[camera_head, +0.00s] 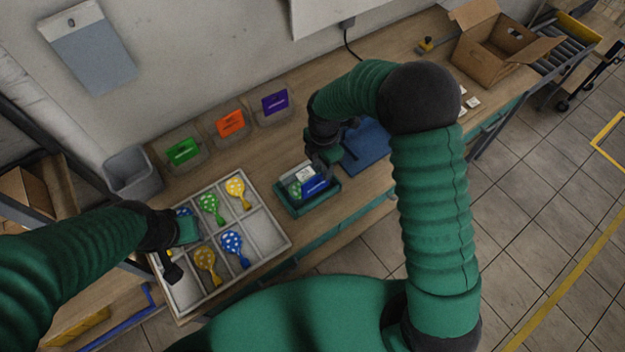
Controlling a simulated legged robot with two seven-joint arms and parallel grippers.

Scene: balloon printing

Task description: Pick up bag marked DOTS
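A small teal tray (291,209) stands near the bench's front edge, in the middle of the view. It holds small packets, among them a blue one (314,186) and a green and white one (295,187). Their markings are too small to read, so I cannot tell which is marked DOTS. My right gripper (326,166) points down at the tray's back right, close to the packets. Its fingertips are dark and partly hidden, and I cannot tell whether it touches a packet. My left gripper (181,254) is over the left side of the grey divided tray; its finger opening is unclear.
The grey divided tray (273,248) holds several dotted balloon-shaped pieces. Clear bins with green (183,151), orange (231,122) and purple (274,102) labels stand along the wall. A blue mat (369,148) lies right of the teal tray. An open cardboard box (497,50) is at the back right.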

